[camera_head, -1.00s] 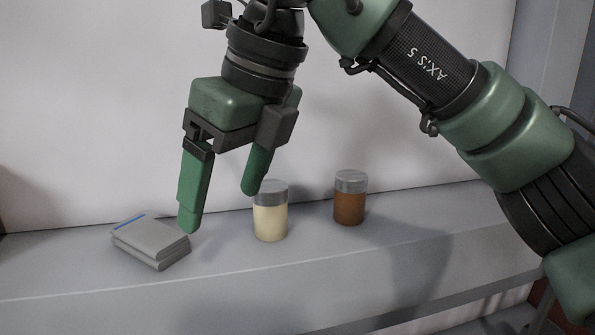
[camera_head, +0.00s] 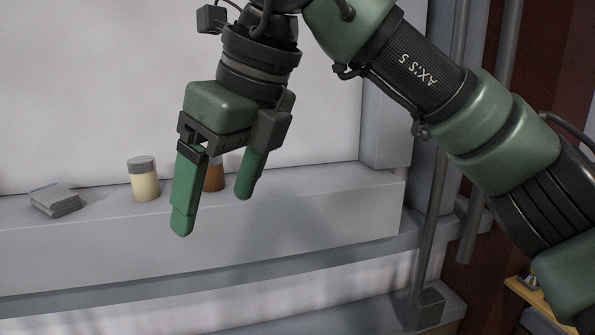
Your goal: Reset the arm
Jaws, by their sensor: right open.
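My right gripper (camera_head: 213,215) hangs pointing down in the middle-left of the head view, with its two green fingers apart and nothing between them that it grips. My right arm (camera_head: 430,90) comes in from the right. Behind the fingers on the grey ledge stands a jar with brown contents (camera_head: 214,177), partly hidden by the gripper. A jar with cream contents and a grey lid (camera_head: 145,185) stands upright to its left. My left gripper is not in view.
A folded grey cloth (camera_head: 55,201) lies at the left on the ledge (camera_head: 320,200). A white wall stands behind the ledge. Grey upright poles (camera_head: 435,200) stand to the right. A wooden surface (camera_head: 540,304) shows at the lower right. The ledge's right part is clear.

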